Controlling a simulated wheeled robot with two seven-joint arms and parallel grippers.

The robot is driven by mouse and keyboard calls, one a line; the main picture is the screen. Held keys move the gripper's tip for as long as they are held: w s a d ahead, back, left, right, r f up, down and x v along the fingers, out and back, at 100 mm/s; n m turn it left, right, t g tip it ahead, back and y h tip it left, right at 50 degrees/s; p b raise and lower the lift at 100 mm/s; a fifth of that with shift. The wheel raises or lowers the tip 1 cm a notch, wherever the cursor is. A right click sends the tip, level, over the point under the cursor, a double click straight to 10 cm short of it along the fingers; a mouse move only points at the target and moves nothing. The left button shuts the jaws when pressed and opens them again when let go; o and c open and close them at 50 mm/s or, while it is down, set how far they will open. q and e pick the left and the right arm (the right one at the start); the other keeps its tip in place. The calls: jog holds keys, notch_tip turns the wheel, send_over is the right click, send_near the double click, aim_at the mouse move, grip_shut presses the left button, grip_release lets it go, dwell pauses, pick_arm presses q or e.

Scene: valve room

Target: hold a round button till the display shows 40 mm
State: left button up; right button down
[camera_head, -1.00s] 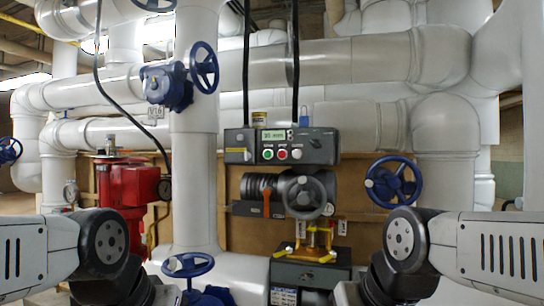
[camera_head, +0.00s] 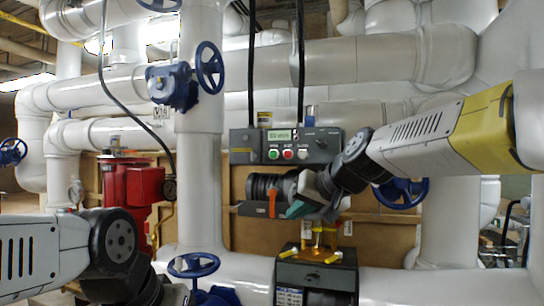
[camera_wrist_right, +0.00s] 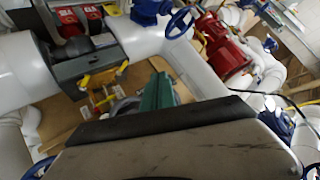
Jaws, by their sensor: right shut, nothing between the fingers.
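A dark control box (camera_head: 242,143) hangs on the pipework in the middle of the head view. It has a lit greenish display (camera_head: 279,135) whose digits are too small to read surely. Below the display are a green round button (camera_head: 273,154), a red one (camera_head: 288,154) and a white one (camera_head: 303,154). My right gripper (camera_head: 296,209) is shut and empty, its teal fingertips below the buttons, in front of the grey machine, apart from the buttons in the picture. Its teal fingers (camera_wrist_right: 158,92) also show in the right wrist view. My left gripper is not visible; only its arm shows.
The grey machine (camera_head: 262,187) with an orange lever (camera_head: 272,204) sits under the box, its handwheel mostly hidden by my right arm. A blue handwheel (camera_head: 401,191) is behind that arm. A yellow clamp-like fixture (camera_head: 320,255) stands below. Red equipment (camera_head: 130,185) is at left.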

aim_at(273, 154)
jog(key=w+a+r+m+t, duration=0.1)
jog(key=w+a+r, duration=0.3)
jog(key=w, duration=0.7)
jog(key=w+a+r+m+t+y, duration=0.1)
jog(key=w+a+r+t, duration=0.2)
jog(key=w+r, duration=0.6)
jog(key=shift+w+a+r+t+y, duration=0.2)
jog(key=shift+w+a+t+y, duration=0.15)
jog(key=shift+w, duration=0.55)
jog(key=shift+w+d, duration=0.45)
jog(key=shift+w, duration=0.95)
jog(key=shift+w+d, duration=0.5)
jog(key=shift+w, duration=0.85)
jog(key=shift+w+d, duration=0.45)
jog(key=shift+w, duration=0.95)
jog(key=shift+w, duration=0.1)
jog(key=shift+w+d, duration=0.1)
jog(key=shift+w, duration=0.2)
